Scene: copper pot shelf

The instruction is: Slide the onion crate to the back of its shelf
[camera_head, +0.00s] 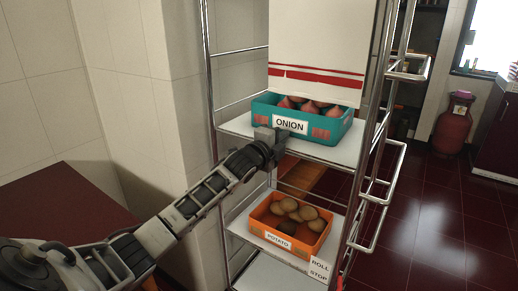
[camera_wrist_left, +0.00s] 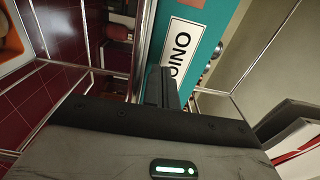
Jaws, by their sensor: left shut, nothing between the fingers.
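The teal onion crate (camera_head: 327,126) stands on the middle shelf (camera_head: 236,126) of a metal rack, with several reddish onions in it and a white ONION label on its front. My left gripper (camera_head: 268,135) is shut and empty at the left part of the crate's front, by the label. In the left wrist view the shut fingers (camera_wrist_left: 160,85) point at the label and the teal front (camera_wrist_left: 208,20) of the crate. They look close to it, but I cannot tell whether they touch. My right gripper is not in view.
An orange potato crate (camera_head: 306,238) stands on the shelf below. A white box (camera_head: 317,45) with red stripes hangs or stands above the onions. Chrome rack posts (camera_head: 209,80) flank the shelf. A red gas cylinder (camera_head: 453,125) stands on the floor at the right.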

